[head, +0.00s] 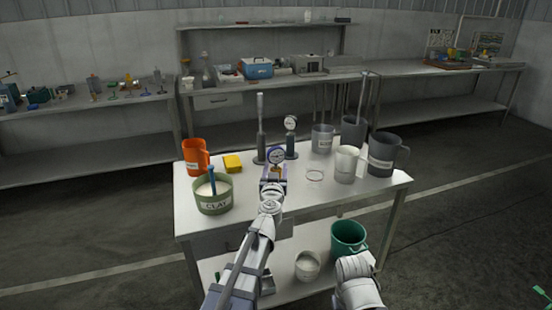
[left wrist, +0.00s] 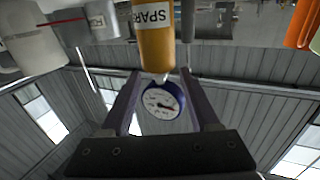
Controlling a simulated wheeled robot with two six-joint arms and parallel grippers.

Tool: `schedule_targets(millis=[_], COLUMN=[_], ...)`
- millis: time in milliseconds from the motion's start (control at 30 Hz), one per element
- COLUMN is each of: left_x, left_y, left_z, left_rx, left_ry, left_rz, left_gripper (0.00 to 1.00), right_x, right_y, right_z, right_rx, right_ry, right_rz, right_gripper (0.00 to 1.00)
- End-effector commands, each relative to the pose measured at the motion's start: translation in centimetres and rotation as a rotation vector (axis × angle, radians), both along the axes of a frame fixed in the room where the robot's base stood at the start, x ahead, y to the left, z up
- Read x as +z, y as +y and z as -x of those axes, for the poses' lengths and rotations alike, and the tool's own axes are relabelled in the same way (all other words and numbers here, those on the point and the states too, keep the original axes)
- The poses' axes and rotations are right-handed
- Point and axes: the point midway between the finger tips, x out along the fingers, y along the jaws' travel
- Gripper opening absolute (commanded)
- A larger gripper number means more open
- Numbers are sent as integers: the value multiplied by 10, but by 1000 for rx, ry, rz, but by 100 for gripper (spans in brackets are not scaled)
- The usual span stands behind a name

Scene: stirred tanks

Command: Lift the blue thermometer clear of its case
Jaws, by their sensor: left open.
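The blue thermometer shows a round white dial with a blue rim (head: 277,156) near the middle of the table. In the left wrist view its dial (left wrist: 163,104) lies between the two fingers. Its orange case (left wrist: 153,35), labelled SPARE, is beyond the dial, with a short pale stem piece between them; how deep the stem sits is hidden. My left gripper (head: 274,172) is open, with its fingers on either side of the dial. I cannot tell whether they touch it. My right gripper is out of view; only part of that arm shows.
A second dial thermometer (head: 291,123) and a tall rod in a dark holder (head: 261,143) stand just behind. A green CLAY pot (head: 213,203), orange jug (head: 194,157) and yellow sponge (head: 233,163) are left. Grey jug (head: 383,155), white jug (head: 345,165) and a ring (head: 315,175) are right.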

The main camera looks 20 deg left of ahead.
Motion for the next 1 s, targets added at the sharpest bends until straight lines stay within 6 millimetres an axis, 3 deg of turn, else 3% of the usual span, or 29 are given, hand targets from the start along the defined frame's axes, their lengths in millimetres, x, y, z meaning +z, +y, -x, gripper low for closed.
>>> schedule_targets(millis=[100,367,900,1000], left_x=[0,0,0,0], left_y=[4,5,4,4], left_z=[-20,-22,-22,-22], left_rx=[1,0,0,0], left_ry=[0,0,0,0], left_rz=[0,0,0,0], left_gripper=[62,62,2,0], right_x=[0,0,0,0], right_y=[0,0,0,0], right_z=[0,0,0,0], right_rx=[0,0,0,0], right_ry=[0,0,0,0], right_rz=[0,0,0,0], right_gripper=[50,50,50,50])
